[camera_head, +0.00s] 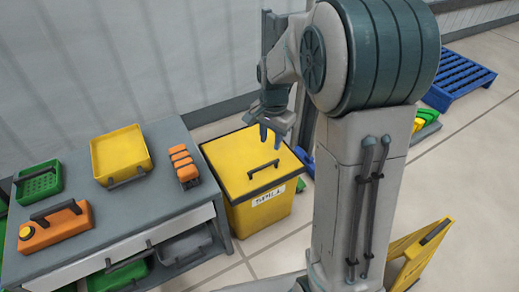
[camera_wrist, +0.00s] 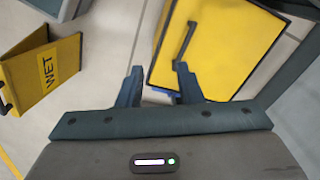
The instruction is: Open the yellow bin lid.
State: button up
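The yellow bin (camera_head: 262,212) stands on the floor just right of the grey table, with a white label on its front. Its yellow lid (camera_head: 238,160) lies flat and shut, with a dark bar handle (camera_head: 263,169) near the front edge. In the wrist view the lid (camera_wrist: 230,50) fills the upper right and the handle (camera_wrist: 187,40) is above my right fingertip. My gripper (camera_head: 270,136) is above the lid, pointing down. In the wrist view my gripper (camera_wrist: 158,70) has its two blue fingers wide apart, with nothing between them but floor and the lid's edge. The handle is outside the grip.
The grey table (camera_head: 92,165) holds a yellow tray (camera_head: 121,154), a green basket (camera_head: 39,183), an orange case (camera_head: 55,226) and an orange tool (camera_head: 184,166). A yellow WET sign (camera_wrist: 45,70) stands on the floor. A blue pallet (camera_head: 460,78) lies at the back right.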

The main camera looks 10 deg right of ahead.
jog(key=w+f+m, duration=0.5)
jog(key=w+f, duration=0.1)
jog(key=w, duration=0.2)
jog(key=b, duration=0.5)
send_near(264, 166)
jog(key=f, duration=0.8)
jog(key=shift+w+a, duration=0.1)
jog(key=shift+w, duration=0.15)
